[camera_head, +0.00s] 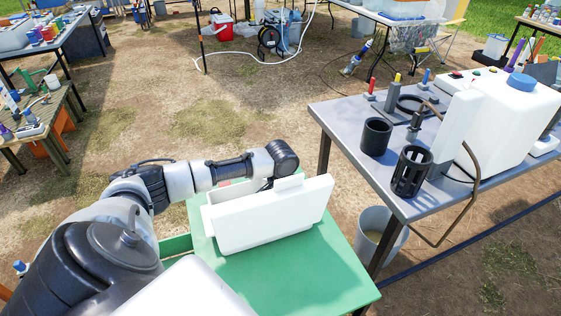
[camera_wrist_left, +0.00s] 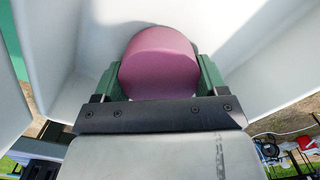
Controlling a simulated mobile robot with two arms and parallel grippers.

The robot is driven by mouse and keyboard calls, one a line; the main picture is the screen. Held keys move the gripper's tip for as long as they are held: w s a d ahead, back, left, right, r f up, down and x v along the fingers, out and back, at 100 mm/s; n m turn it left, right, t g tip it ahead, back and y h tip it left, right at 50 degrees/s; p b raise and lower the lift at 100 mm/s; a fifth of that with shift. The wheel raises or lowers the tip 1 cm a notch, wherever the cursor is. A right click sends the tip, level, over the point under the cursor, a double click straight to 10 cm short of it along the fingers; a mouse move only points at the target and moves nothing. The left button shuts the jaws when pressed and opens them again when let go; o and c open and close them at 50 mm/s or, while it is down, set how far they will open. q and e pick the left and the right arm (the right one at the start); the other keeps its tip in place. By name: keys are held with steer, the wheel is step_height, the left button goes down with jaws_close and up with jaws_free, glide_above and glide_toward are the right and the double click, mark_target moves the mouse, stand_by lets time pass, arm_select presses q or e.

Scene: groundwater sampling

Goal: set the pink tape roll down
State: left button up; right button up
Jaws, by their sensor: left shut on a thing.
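The pink tape roll (camera_wrist_left: 160,62) is between the two green fingers of my left gripper (camera_wrist_left: 158,82) in the left wrist view. The gripper is shut on it, one finger at each side. White walls rise around the roll and fingers; I cannot tell whether the roll touches a surface below. In the head view my left arm reaches over the green table to a white bin (camera_head: 268,222), whose near wall hides the gripper and the roll. My right gripper is in neither view.
The white bin stands on a green table (camera_head: 335,275). To the right, a grey table (camera_head: 425,200) carries a black cup (camera_head: 376,137), a slotted black holder (camera_head: 411,172) and a large white container (camera_head: 510,110). A bucket (camera_head: 378,235) stands below it. Open ground lies beyond.

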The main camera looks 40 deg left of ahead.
arm_select(q)
steer(key=o, duration=0.9)
steer(key=shift+f, duration=0.15)
step_height(320, 180, up, 12)
steer(key=shift+r, duration=0.2)
stand_by(0.4)
